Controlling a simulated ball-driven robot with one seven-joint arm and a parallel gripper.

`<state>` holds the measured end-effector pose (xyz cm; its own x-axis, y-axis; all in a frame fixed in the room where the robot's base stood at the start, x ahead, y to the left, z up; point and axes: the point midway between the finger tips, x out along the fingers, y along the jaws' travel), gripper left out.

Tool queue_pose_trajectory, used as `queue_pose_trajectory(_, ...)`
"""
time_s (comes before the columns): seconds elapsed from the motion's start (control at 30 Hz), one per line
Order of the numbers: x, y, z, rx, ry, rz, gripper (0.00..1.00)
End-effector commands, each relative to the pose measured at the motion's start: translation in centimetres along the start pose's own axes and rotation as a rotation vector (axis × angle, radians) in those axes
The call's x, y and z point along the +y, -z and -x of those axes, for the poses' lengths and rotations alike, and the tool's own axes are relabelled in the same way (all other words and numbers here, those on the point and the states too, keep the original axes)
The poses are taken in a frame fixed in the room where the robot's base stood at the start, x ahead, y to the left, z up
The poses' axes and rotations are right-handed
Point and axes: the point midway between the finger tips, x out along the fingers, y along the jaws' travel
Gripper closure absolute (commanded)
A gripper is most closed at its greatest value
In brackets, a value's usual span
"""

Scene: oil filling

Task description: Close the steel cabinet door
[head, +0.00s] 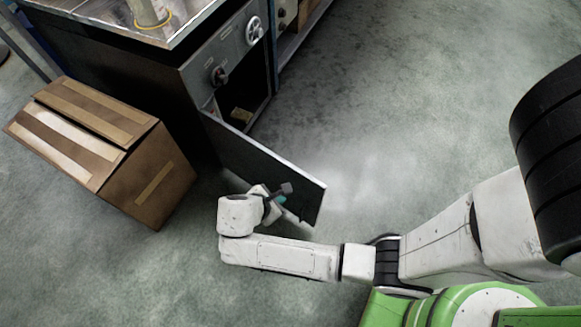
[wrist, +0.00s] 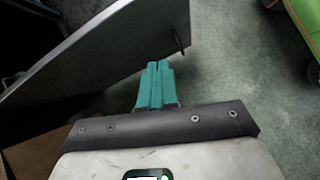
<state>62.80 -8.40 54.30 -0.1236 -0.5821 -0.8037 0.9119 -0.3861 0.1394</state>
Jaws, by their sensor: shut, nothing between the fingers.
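The steel cabinet (head: 225,60) stands at the upper left in the head view, with knobs on its front panel. Its door (head: 262,165) stands open, swung out toward me, and the dark inside of the cabinet shows behind it. In the wrist view the door (wrist: 110,50) is a grey panel across the upper left, with a small handle (wrist: 179,40) near its right edge. My gripper (head: 284,190) is beside the outer part of the door, on the near side. In the wrist view my teal fingers (wrist: 158,68) are together and empty, just below the door's edge; contact cannot be told.
A closed cardboard box (head: 105,145) sits on the floor left of the door, close to the cabinet. A container (head: 150,12) stands on the cabinet top. The grey floor right of the door is clear.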

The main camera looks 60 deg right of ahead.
Motion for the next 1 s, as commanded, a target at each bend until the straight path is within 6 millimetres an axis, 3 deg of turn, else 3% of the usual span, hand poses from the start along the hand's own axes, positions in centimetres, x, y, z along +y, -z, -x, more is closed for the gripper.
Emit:
queue_pose_trajectory(0.03, 0.8, -0.6, 2.1, -0.034, -0.019, 0.073, 1.00)
queue_pose_trajectory(0.1, 1.4, -0.6, 3.1, -0.074, -0.037, 0.157, 1.00)
queue_pose_trajectory(0.37, 2.2, -0.3, 4.2, -0.143, -0.065, 0.295, 1.00)
queue_pose_trajectory(0.57, 2.3, -0.5, 1.8, -0.145, -0.064, 0.295, 1.00)
queue_pose_trajectory(1.0, 3.2, -2.0, -6.2, -0.143, -0.064, 0.291, 1.00)
